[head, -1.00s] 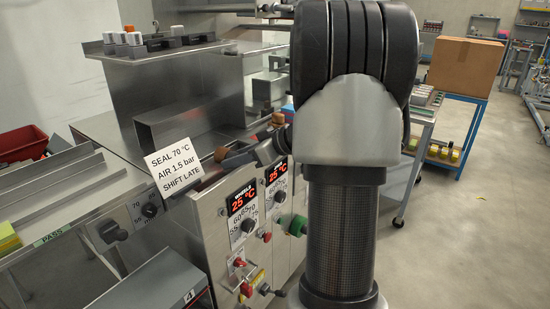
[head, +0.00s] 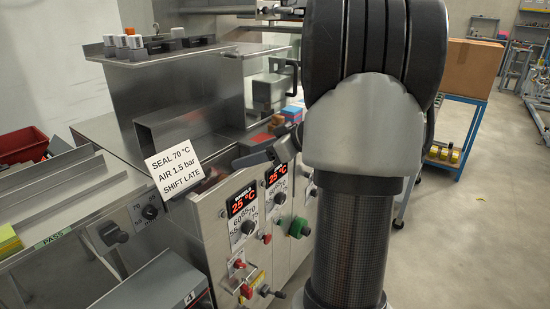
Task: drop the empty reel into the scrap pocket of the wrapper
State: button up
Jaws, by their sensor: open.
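My gripper (head: 252,158) reaches left from behind my arm, over the front edge of the wrapper (head: 225,222). Its dark fingers are partly seen and hold nothing I can see; they are open. A reddish-brown rounded thing (head: 208,180), likely the reel, sits low behind the front panel, left of and below the fingers. The white sign (head: 172,168) and the panel hide part of it. The scrap pocket's outline is not clear; I cannot tell whether the brown thing lies fully inside it.
Knobs, two 25 °C displays (head: 242,199) and a green button (head: 298,227) are on the wrapper's front. A steel housing (head: 180,128) stands behind. A cardboard box (head: 470,68) rests on a blue cart at right.

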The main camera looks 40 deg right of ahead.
jog(key=p+v, duration=0.1)
jog(key=v, duration=1.1)
jog(key=shift+s, duration=0.1)
